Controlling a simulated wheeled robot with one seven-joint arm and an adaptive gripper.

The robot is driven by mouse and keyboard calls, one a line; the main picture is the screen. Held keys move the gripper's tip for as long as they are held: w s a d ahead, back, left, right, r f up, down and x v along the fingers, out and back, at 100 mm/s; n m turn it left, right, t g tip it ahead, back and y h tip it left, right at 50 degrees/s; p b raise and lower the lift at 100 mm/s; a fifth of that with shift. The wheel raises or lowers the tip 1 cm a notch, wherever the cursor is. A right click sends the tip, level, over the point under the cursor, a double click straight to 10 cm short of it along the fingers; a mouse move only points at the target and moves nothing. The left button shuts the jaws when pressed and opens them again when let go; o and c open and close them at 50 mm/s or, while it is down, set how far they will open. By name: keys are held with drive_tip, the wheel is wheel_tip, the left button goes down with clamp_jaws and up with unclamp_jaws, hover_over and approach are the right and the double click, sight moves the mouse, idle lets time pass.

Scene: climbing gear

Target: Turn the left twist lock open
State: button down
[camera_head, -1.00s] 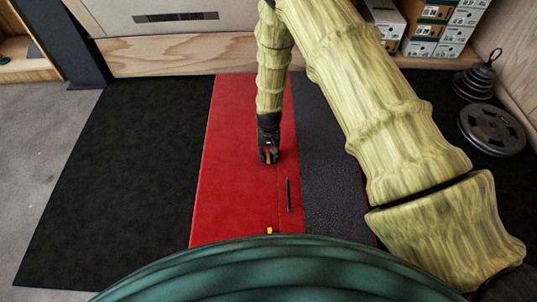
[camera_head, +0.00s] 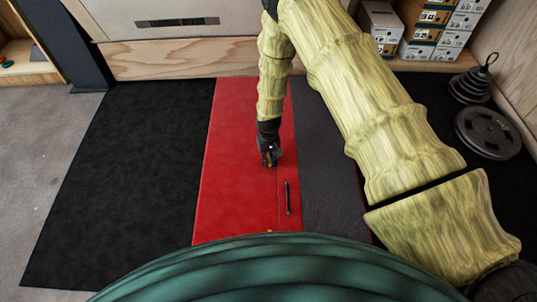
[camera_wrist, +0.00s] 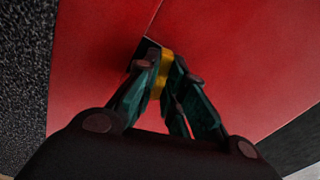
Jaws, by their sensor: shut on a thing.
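My gripper (camera_head: 269,163) points down at the red lid or panel (camera_head: 236,165), near its right seam. In the wrist view its fingers (camera_wrist: 161,72) are shut on a small yellow twist lock (camera_wrist: 164,72). The lock sits at a seam in the red surface, with a dark plate beside it. The fingers cover most of it, so its exact angle cannot be read. A second yellow lock (camera_head: 269,231) just shows at the near end of the red panel, mostly hidden by my green body.
A black slot-like handle (camera_head: 288,198) lies on the red panel, close to my gripper on the near side. Black mat (camera_head: 120,180) flanks it on the left and a dark grey strip (camera_head: 330,170) on the right. Weight plates (camera_head: 488,133) and boxes (camera_head: 410,30) stand at the right.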

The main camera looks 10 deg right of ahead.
drive_tip(key=n+p, duration=0.3)
drive_tip(key=shift+r+n, duration=0.2)
drive_tip(key=shift+n, duration=0.1)
drive_tip(key=n+p, duration=0.2)
drive_tip(key=n, duration=0.1)
drive_tip(key=shift+f+n, duration=0.1)
drive_tip(key=shift+n, duration=0.2)
drive_tip(key=n+p, duration=0.2)
drive_tip(key=n, duration=0.1)
drive_tip(key=shift+n, duration=0.4)
drive_tip(key=shift+f+n+p, duration=0.1)
drive_tip(key=shift+n+p, duration=0.5)
drive_tip(key=shift+n, duration=1.4)
drive_tip(key=c, duration=1.5)
unclamp_jaws()
